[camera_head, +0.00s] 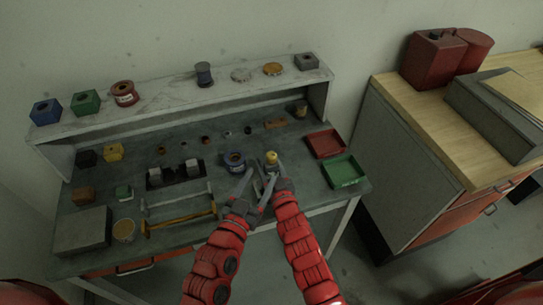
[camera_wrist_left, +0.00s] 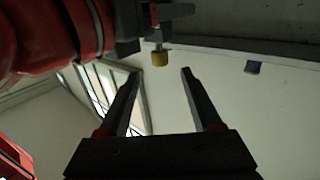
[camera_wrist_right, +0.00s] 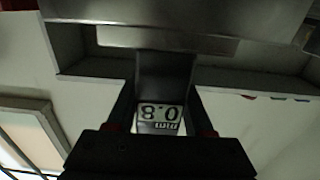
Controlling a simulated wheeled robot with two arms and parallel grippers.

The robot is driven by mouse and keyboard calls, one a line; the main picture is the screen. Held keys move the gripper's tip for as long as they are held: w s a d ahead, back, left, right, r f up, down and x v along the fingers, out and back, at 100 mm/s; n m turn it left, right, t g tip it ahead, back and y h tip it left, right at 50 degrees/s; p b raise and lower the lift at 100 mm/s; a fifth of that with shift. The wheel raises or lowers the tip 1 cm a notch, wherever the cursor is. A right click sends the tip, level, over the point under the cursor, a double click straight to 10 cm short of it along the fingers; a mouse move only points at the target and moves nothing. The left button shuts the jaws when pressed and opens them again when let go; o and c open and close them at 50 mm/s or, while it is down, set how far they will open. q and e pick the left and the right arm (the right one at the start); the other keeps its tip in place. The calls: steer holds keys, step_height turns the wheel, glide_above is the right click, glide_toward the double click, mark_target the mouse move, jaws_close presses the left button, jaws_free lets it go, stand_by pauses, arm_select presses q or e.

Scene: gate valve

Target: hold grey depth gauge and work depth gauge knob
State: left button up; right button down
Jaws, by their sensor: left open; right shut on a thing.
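The grey depth gauge (camera_wrist_right: 165,75) stands between my right gripper's fingers (camera_wrist_right: 163,95), which are shut on it. Its display shows 0.8 mm upside down in the right wrist view. The yellow depth gauge knob (camera_head: 271,157) shows at the gauge's end in the head view. In the left wrist view the knob (camera_wrist_left: 160,58) lies just beyond and between the fingertips of my left gripper (camera_wrist_left: 160,72). My left gripper (camera_head: 259,182) is open and empty, close to the gauge and apart from the knob. The gauge body is mostly hidden by the grippers in the head view.
A blue ringed part (camera_head: 234,161) stands on the bench left of the grippers. Red (camera_head: 325,143) and green (camera_head: 344,171) trays lie to the right. A shelf (camera_head: 180,88) runs along the back.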

mark_target(269, 161)
arm_select(q)
steer(key=x, duration=0.8)
steer(key=shift+w+d, duration=0.15)
steer(key=shift+w, duration=0.2)
jaws_close()
